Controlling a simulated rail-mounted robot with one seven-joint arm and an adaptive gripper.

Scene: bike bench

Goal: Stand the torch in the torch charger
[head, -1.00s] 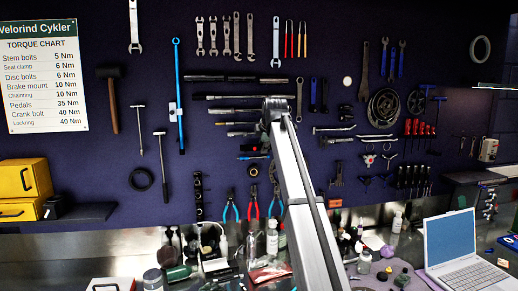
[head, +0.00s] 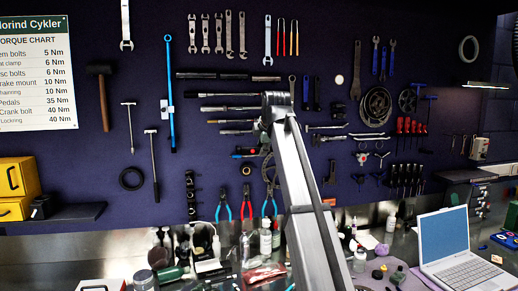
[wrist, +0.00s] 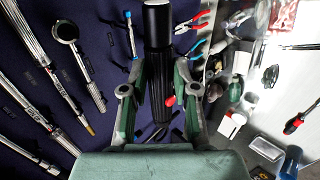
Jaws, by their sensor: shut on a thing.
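The torch (wrist: 158,62) is a black cylinder with a ribbed lower body, standing lengthwise between the fingers in the wrist view. My gripper (wrist: 158,92) is shut on it, with a green-padded finger on each side. The wider smooth end of the torch points to the top of the picture. In the head view my arm's links cover the middle, and I cannot make out the gripper or the torch there. I cannot pick out the torch charger for certain in either view.
A dark pegboard wall full of hanging tools, such as wrenches (head: 228,35) and pliers (head: 246,203), fills the back. The bench below is crowded with bottles (head: 265,240). An open laptop (head: 445,240) stands at the right, and yellow drawers (head: 15,185) sit at the left.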

